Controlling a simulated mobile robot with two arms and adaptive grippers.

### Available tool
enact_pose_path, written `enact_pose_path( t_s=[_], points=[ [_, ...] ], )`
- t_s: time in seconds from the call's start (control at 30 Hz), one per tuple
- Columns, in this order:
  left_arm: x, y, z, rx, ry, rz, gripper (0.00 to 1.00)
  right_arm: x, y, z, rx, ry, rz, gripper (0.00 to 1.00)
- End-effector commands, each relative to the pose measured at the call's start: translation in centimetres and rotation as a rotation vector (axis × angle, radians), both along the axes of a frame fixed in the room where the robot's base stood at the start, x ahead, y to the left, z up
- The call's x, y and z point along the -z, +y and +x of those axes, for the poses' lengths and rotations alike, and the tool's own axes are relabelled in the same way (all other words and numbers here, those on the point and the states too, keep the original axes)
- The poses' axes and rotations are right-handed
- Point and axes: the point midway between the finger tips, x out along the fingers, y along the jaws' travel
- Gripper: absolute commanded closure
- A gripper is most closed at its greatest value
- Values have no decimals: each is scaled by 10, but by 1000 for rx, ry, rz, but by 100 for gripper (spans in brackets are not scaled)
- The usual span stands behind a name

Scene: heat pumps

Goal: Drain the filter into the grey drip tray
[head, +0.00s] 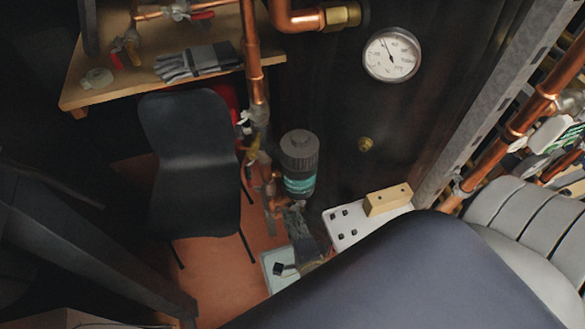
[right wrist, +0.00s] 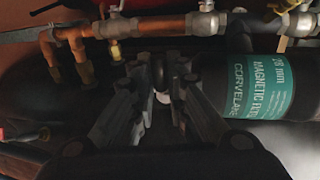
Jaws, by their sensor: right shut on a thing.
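The magnetic filter (head: 299,165) is a dark canister with a ridged grey cap and a teal label, mounted upright on the copper pipework. In the right wrist view the filter (right wrist: 265,80) lies across the right side, with its label readable. My right gripper (head: 296,222) is just below the filter in the head view. In the right wrist view its fingers (right wrist: 163,92) are closed on a small part at the filter's lower end, mostly hidden between them. A pale grey flat thing, perhaps the drip tray (head: 269,262), shows beneath the gripper, partly covered. My left gripper is not in view.
A black chair (head: 187,160) stands left of the filter. A wooden bench (head: 100,88) holds grey gloves (head: 198,62). A gauge (head: 391,54) is above. Copper pipes (head: 252,60) run close behind.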

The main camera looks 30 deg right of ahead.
Motion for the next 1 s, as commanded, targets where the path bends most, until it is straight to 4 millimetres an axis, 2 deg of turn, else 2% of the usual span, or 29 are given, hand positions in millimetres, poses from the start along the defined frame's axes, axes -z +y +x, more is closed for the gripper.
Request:
enact_pose_path(
  t_s=[0.17,0.2,0.3,0.73,1.0],
  points=[
    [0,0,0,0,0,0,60,-1,-1,0,3,-2,3,100],
    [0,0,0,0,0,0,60,-1,-1,0,3,-3,3,84],
    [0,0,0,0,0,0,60,-1,-1,0,3,-3,2,66],
    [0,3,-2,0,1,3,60,1,0,0,1,8,-35,66],
    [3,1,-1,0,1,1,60,13,0,0,1,72,-299,66]
  ],
)
